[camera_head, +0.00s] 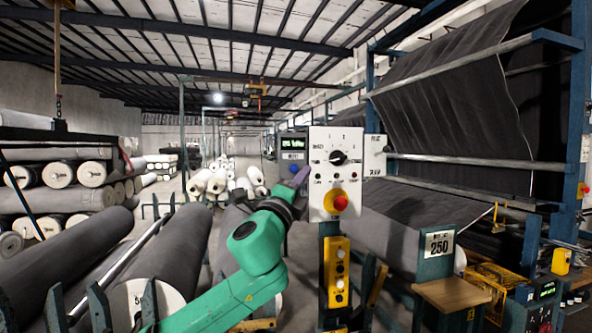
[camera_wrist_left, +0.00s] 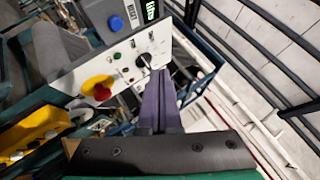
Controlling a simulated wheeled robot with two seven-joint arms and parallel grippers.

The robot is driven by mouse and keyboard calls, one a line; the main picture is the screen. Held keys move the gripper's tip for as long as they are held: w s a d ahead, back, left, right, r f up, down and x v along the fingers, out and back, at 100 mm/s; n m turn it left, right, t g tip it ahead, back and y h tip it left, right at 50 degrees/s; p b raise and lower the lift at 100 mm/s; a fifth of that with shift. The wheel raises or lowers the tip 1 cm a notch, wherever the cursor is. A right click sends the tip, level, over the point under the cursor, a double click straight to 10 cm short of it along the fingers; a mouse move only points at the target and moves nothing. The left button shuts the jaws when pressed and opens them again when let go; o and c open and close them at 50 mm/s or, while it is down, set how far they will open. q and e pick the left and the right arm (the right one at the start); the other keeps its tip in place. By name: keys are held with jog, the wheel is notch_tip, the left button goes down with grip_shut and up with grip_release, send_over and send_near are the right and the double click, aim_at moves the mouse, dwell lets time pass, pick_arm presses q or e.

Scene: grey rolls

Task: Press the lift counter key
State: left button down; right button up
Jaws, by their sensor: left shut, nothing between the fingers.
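A grey counter box (camera_head: 293,143) with a green-lit display stands behind the left edge of a white control panel (camera_head: 322,205). A blue round key (camera_head: 293,169) sits below its display. In the left wrist view the lit display (camera_wrist_left: 150,11) and the blue key (camera_wrist_left: 115,23) show at the top. My left gripper (camera_head: 302,172) is shut and empty, its purple fingers pointing up beside the panel's left edge. In the left wrist view the fingers (camera_wrist_left: 160,75) end near the panel's black dial, apart from the blue key. Whether they touch the panel cannot be told. My right gripper is not in view.
The panel carries a black dial (camera_head: 338,157) and a red stop knob on yellow (camera_head: 340,203). A yellow button box (camera_head: 336,272) hangs below. Large grey rolls (camera_head: 165,260) lie at left. A frame with dark cloth (camera_head: 440,95) fills the right.

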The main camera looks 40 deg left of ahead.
aim_at(293, 172)
pick_arm(q)
jog(key=w+a, duration=0.1)
jog(key=a, duration=0.1)
jog(key=w+a+p, duration=0.1)
jog(key=w+a, duration=0.1)
jog(key=w+a+p, duration=0.1)
jog(key=a, duration=0.1)
jog(key=shift+w+a+r, duration=0.1)
jog(key=shift+w+a, duration=0.45)
jog(key=shift+a, duration=0.1)
dwell(1.7)
jog(key=shift+w+a+p, duration=0.25)
jog(key=shift+a+p, duration=0.1)
jog(key=shift+p, duration=0.05)
